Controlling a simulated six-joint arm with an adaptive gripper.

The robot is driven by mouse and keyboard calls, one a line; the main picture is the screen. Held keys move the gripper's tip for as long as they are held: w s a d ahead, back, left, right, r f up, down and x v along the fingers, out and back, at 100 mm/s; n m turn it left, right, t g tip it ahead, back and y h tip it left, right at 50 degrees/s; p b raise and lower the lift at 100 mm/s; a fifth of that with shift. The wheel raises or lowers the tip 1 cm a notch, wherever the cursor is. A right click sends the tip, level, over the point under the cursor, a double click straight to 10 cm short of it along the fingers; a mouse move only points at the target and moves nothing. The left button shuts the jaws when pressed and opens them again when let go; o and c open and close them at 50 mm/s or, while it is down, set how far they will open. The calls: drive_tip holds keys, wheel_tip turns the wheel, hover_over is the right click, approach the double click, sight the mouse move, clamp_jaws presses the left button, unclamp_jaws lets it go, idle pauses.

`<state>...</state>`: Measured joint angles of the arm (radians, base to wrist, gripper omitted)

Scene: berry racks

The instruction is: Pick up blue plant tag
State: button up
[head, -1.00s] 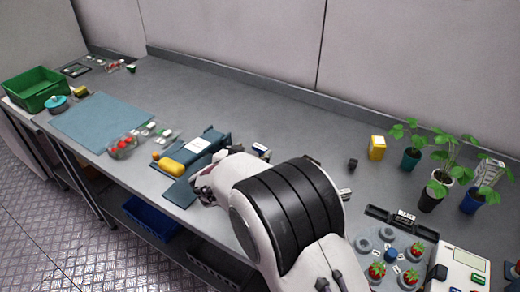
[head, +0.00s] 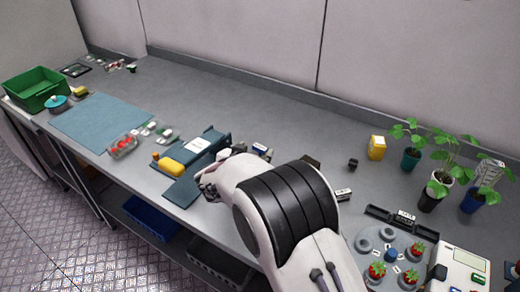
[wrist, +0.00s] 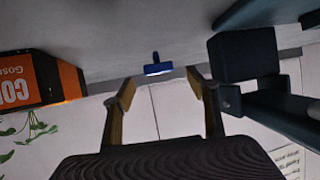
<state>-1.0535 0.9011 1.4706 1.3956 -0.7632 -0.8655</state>
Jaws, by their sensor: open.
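The blue plant tag (wrist: 158,69) shows in the wrist view as a small blue plate with a short dark stem, on the grey bench surface. My gripper (wrist: 160,90) is open, with its two fingers spread on either side of the tag's line in the picture. The tag appears beyond the fingertips, with nothing between the fingers. In the head view my gripper (head: 208,188) is partly hidden by my own arm, by the blue-grey stand. A small blue and white item (head: 262,151) lies just past my wrist; I cannot tell if it is the tag.
An orange and black box (wrist: 40,80) stands left in the wrist view; dark blue-grey stand parts (wrist: 245,55) are at right. In the head view a yellow item (head: 171,166) lies by the stand (head: 183,192). Potted plants (head: 411,160) stand right.

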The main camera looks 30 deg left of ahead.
sight(260, 147)
drive_tip(key=shift+x, duration=2.6)
drive_tip(key=shift+d, duration=0.1)
drive_tip(key=c, duration=0.9)
